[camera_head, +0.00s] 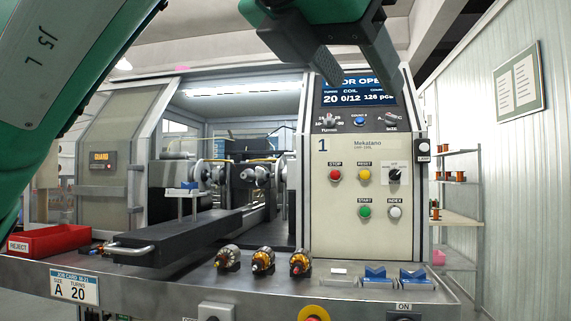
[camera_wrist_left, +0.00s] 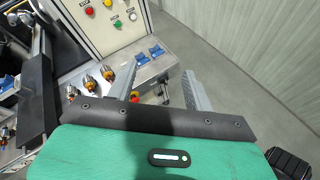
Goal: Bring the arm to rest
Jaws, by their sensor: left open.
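My left gripper (camera_head: 366,88) hangs high in front of the control panel (camera_head: 345,215) in the head view, near its display. Its dark fingers are apart. In the left wrist view the left gripper (camera_wrist_left: 160,72) is open, with nothing between its fingers. The green left arm (camera_head: 35,75) crosses the upper left of the head view. My right gripper is not in view.
The winding machine has several wound armatures (camera_head: 263,260) along its front ledge, with blue blocks (camera_head: 375,275) to their right. A red reject bin (camera_head: 50,240) stands at left. A black slide (camera_head: 180,237) with a handle lies beside it. Shelves (camera_head: 455,215) stand at right.

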